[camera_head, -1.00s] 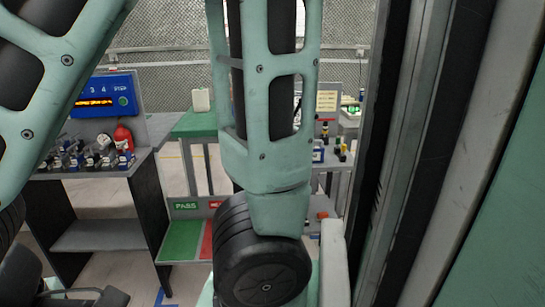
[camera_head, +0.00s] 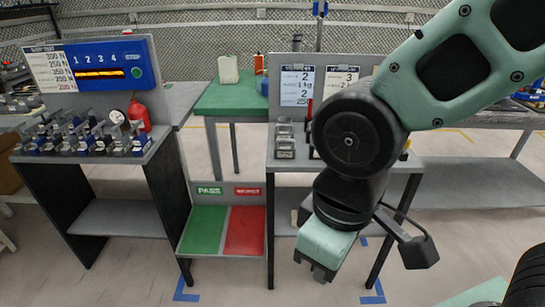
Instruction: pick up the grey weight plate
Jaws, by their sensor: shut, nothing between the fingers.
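My gripper (camera_head: 322,275) hangs low at the right of centre, in front of the right bench and pointing down. Its small dark fingers are shut with nothing visible between them. I cannot pick out a grey weight plate for certain. Small grey pieces (camera_head: 285,141) stand on the left end of the right bench (camera_head: 418,164), above and left of my gripper and apart from it. My arm hides part of that bench top.
A left bench (camera_head: 80,158) carries several small blue-and-grey devices, a red bottle (camera_head: 139,114) and a blue display box (camera_head: 105,69). A low shelf has a green pad (camera_head: 203,229) and a red pad (camera_head: 245,230). A green table (camera_head: 230,100) stands behind. Floor in front is clear.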

